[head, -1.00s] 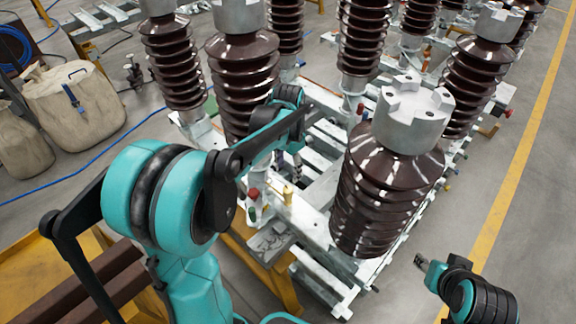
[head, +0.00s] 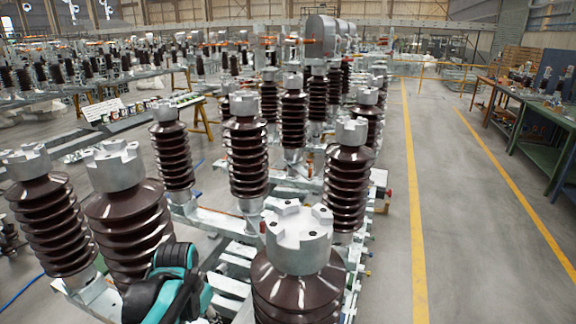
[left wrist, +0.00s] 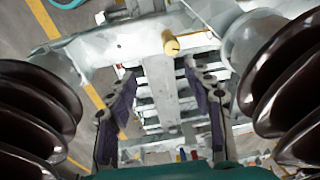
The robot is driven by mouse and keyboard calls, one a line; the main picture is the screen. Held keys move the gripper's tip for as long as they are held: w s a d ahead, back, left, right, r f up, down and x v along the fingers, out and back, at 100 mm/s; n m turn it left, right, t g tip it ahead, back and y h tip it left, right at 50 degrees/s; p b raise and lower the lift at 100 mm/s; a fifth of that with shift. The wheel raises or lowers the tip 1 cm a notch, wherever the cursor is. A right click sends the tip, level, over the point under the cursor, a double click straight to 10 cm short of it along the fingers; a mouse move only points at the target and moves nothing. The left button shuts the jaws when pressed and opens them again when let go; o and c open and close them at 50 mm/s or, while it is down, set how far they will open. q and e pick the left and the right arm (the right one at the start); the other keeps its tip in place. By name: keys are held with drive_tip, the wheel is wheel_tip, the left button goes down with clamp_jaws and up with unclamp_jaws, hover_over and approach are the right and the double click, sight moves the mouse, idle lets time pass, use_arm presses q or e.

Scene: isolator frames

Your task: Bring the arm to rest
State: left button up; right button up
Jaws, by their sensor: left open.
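My left arm shows at the bottom of the head view as a teal and black link between brown insulators; its gripper is out of that picture. In the left wrist view my left gripper (left wrist: 160,112) is open, with its two dark fingers apart and nothing between them. It hangs over the white metal frame (left wrist: 160,75), between two brown ribbed insulators (left wrist: 30,105) at either side. A yellow knob (left wrist: 172,45) sits on the frame beyond the fingertips. My right gripper is not in view.
Several brown insulators with grey metal caps (head: 298,238) stand in rows on the frames, close around my left arm. A yellow-lined grey aisle (head: 465,200) on the right is clear. Green workbenches (head: 540,140) stand at the far right.

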use_arm(q)
drive_tip(key=s+d+n+t, duration=0.3)
drive_tip(key=s+d+t, duration=0.1)
drive_tip(key=s, duration=0.7)
drive_tip(key=shift+t, duration=0.6)
